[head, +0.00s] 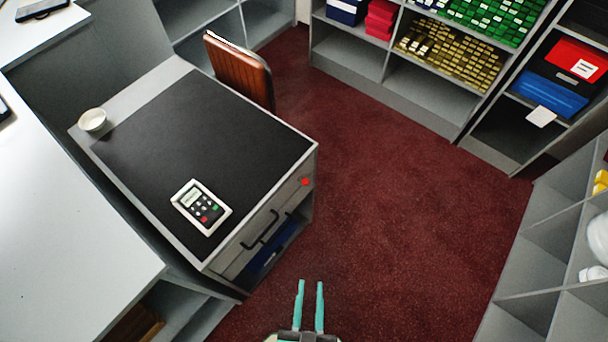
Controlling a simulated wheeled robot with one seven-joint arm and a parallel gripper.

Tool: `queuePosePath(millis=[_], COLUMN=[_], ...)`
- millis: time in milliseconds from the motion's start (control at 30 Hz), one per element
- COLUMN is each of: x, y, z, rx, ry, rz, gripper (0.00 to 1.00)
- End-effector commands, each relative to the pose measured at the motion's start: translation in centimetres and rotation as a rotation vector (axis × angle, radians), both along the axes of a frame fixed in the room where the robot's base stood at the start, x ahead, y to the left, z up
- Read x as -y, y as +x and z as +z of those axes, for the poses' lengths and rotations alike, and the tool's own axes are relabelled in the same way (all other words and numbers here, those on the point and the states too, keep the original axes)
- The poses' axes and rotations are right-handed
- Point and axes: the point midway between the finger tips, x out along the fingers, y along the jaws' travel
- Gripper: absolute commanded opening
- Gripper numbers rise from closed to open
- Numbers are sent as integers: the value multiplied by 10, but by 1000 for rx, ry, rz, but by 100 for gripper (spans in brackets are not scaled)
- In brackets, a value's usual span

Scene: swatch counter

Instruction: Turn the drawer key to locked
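A grey desk (306,155) with a black top stands left of centre in the head view. Its front has a drawer (236,254) with a dark bar handle (260,230). A small red round spot (305,182) sits on the drawer front near its upper right corner. It may be the key or lock, but it is too small to tell its shape or turn. My gripper (309,284) is at the bottom centre, over the red carpet, apart from the desk. Its two teal fingers are parallel with a gap between them, and nothing shows between them.
A calculator-like keypad (201,207) and a white bowl (92,120) are on the desk. An open space below the drawer holds something blue (272,252). A brown chair (240,70) stands behind. Shelves line the back and right. The carpet (400,210) is clear.

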Motion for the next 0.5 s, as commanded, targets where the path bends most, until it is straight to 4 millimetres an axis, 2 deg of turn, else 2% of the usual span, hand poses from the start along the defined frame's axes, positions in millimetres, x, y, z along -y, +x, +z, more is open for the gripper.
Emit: queuePosePath(millis=[100,300,400,500], x=[8,6,1,-5], y=[14,43,63,86], z=[-68,-177,-220,-252], rx=[-109,-306,-387,-455], ry=[105,339,469,603], rz=[-72,-152,-167,-165], gripper=[26,26,26,26])
